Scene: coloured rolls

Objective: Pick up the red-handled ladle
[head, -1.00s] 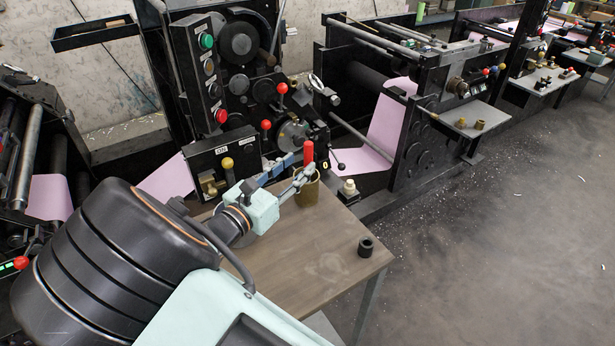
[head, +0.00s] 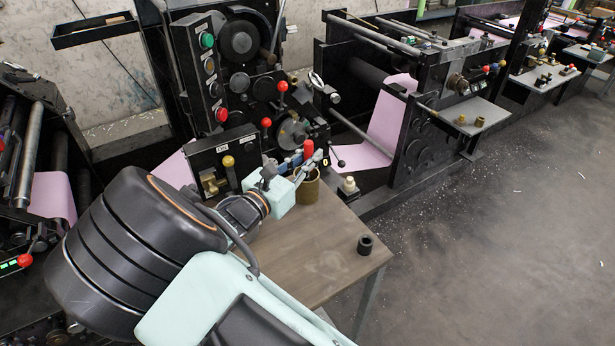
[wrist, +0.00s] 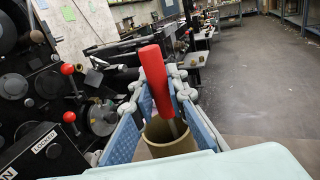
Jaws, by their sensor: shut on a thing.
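The red-handled ladle (head: 308,149) stands in an olive-brown cup (head: 309,192) at the back of the wooden table. In the wrist view its red handle (wrist: 155,72) rises, slightly tilted, between the fingers, with a thin grey shaft below going into the cup (wrist: 170,142). My gripper (wrist: 164,92) is shut on the ladle, with a blue-padded finger on each side. The lower end of the ladle is hidden inside the cup. In the head view my gripper's pale body partly covers the fingers.
The wooden table (head: 325,240) is mostly bare. A black ring (head: 365,244) lies near its right edge, and a cream-topped piece (head: 348,187) stands at its back right. Black machinery with red-knobbed levers (head: 266,122) stands close behind and left of the cup.

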